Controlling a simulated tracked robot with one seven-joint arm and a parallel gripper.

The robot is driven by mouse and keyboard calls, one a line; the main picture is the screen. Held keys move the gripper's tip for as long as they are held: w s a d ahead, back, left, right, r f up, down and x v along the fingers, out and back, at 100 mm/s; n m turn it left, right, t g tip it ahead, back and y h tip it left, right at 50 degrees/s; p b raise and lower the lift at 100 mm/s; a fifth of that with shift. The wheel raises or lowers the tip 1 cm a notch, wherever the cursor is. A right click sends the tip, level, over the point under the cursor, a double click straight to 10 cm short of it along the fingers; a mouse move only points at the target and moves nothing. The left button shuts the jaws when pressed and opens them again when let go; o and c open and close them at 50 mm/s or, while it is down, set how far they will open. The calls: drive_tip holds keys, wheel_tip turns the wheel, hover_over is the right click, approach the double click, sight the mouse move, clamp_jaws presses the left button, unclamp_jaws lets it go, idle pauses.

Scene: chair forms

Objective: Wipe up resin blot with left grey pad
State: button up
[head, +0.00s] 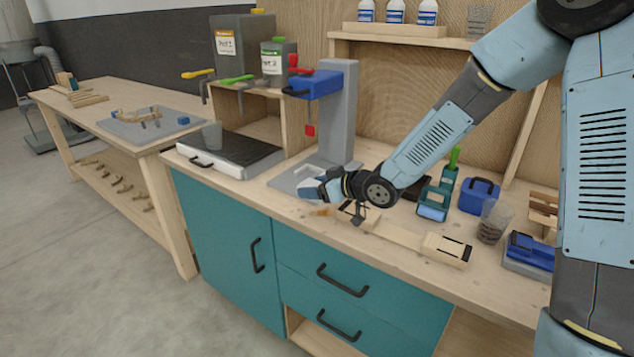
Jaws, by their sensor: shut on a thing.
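My gripper (322,188) is low over the front edge of the workbench, by the foot of the grey press stand. It is shut on a small grey-blue piece (309,189), which looks like the grey pad; its outline is partly hidden by the gripper. An amber-brown patch, likely the resin blot (320,211), shows on the bench top just below and in front of the gripper. I cannot tell whether the pad touches the bench. No second grey pad can be made out clearly.
The press stand (338,115) rises behind my gripper. A wooden fixture with black-ended blocks (447,250) lies to the right. A black-topped hotplate (230,147) stands left.

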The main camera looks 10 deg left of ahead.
drive_tip(key=shift+f, duration=2.65)
drive_tip(key=shift+s+f, duration=0.1)
drive_tip(key=shift+f, duration=0.1)
